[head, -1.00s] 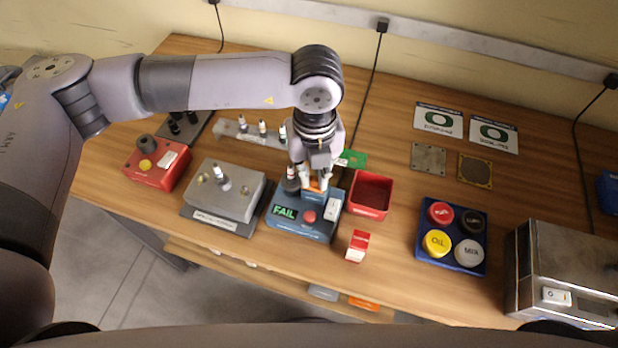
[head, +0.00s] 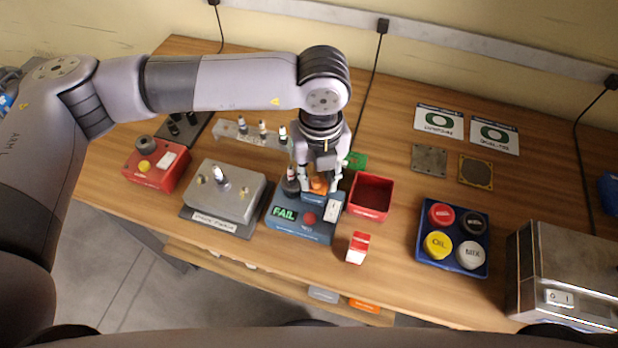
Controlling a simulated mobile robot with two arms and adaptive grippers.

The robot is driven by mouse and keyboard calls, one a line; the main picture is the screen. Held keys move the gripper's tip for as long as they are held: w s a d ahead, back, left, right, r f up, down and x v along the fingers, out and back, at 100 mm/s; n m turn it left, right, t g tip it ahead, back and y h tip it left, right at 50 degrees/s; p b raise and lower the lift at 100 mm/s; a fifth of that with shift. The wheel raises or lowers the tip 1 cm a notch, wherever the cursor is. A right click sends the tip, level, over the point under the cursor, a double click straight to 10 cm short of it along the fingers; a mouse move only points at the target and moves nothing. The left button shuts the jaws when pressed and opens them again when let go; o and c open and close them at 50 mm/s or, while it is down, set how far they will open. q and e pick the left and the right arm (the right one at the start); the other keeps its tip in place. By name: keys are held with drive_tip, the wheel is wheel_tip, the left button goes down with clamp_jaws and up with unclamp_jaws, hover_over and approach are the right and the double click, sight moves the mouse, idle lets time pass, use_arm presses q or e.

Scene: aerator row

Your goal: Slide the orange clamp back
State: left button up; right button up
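The orange clamp (head: 318,186) sits at the back of the blue test box (head: 290,228), which has a FAIL display, a red button and a white rocker switch. My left gripper (head: 319,184) points down over the back of this box. Its fingers are spread, one on each side of the orange clamp, with a gap between them. I cannot tell whether either finger touches the clamp. The gripper body hides part of what is behind the clamp. My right gripper is not in view.
A dark-tipped post (head: 291,181) stands close left of the clamp. A red bin (head: 371,214) is close on the right, with a green board (head: 355,161) behind. A grey fixture (head: 225,205) stands left, and a small red-and-white box (head: 358,248) in front.

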use_arm(q)
wheel_tip(320, 180, up, 8)
drive_tip(key=p, duration=0.3)
idle(0.3)
idle(0.4)
